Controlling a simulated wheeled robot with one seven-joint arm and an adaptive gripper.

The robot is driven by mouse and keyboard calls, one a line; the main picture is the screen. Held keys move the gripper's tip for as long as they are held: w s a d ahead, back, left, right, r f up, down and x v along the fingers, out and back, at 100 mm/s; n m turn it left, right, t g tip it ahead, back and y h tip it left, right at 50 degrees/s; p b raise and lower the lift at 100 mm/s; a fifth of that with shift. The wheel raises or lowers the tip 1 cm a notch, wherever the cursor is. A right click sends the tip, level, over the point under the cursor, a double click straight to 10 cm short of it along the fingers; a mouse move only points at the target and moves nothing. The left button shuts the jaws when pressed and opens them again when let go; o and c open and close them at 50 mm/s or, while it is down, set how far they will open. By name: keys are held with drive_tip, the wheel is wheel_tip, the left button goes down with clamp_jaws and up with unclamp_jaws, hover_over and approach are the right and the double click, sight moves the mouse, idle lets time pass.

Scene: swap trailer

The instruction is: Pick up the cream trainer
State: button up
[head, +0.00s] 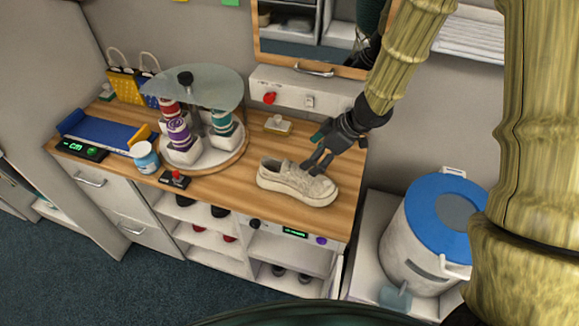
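The cream trainer (296,183) sits upright on the right part of the wooden counter (238,197), its toe pointing right. My gripper (313,167) is right above and behind the trainer, with its dark fingers pointing down toward the shoe's opening. The fingers look spread, with a gap between the tips. I cannot tell whether a fingertip touches the trainer. The far side of the shoe is partly hidden by my gripper.
A small box with a red button (174,180) sits near the front edge. A blue-lidded bin (412,245) stands right of the counter. A mirror cabinet hangs behind.

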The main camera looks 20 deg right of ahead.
sight(300, 170)
drive_tip(key=shift+s+a+f, duration=0.2)
drive_tip(key=shift+a+f, duration=0.65)
drive_tip(key=shift+f, duration=0.15)
drive_tip(key=shift+s+a+f, duration=0.15)
drive_tip(key=shift+s+a, duration=0.05)
drive_tip(key=shift+s, duration=0.1)
drive_tip(key=shift+s+a, duration=0.35)
drive_tip(key=shift+s, duration=0.4)
drive_tip(key=w+f, duration=0.1)
drive_tip(key=f, duration=0.1)
drive_tip(key=w+f, duration=0.2)
drive_tip(key=shift+w+a, duration=0.3)
drive_tip(key=shift+a, duration=0.1)
drive_tip(key=shift+w+a+f, duration=0.1)
drive_tip(key=shift+f, duration=0.2)
drive_tip(key=shift+a+f, duration=0.2)
drive_tip(key=shift+f, duration=0.05)
drive_tip(key=shift+s+a, duration=0.2)
drive_tip(key=shift+s, duration=0.35)
drive_tip(key=shift+w+f, duration=0.5)
drive_tip(key=shift+w, duration=0.05)
drive_tip(key=shift+s+r, duration=0.3)
drive_tip(key=c, duration=1.3)
